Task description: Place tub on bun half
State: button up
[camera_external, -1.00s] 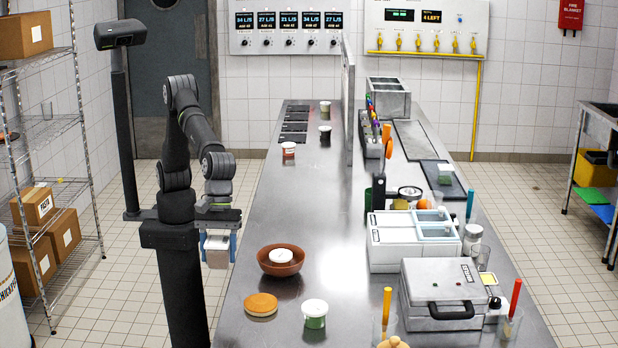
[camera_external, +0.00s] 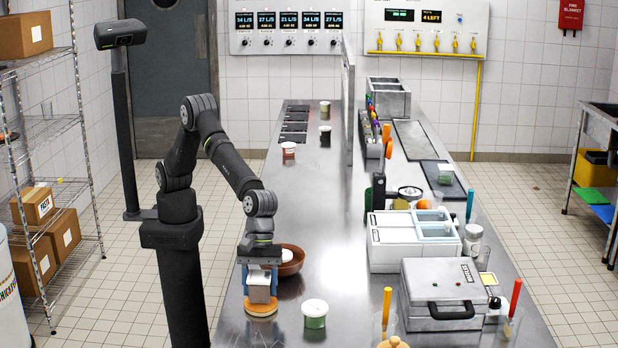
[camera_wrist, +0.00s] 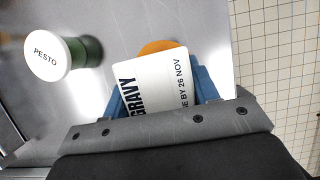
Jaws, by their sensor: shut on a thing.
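The bun half (camera_external: 261,308) is a round, orange-brown disc on the steel counter. The tub is upright right over the bun half, very close to its top; I cannot tell whether they touch. In the wrist view the bun half (camera_wrist: 157,46) shows only as an orange edge beyond the tub.
A green pesto tub (camera_external: 314,314) with a white lid stands right of the bun half. A brown bowl (camera_external: 292,268) holding a white-lidded thing is just behind my gripper. A grey press (camera_external: 440,290) and a white container box (camera_external: 395,255) stand on the right.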

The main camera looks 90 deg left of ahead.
jog(key=shift+f, duration=0.1)
jog(key=o, duration=1.1)
jog(key=v, duration=1.2)
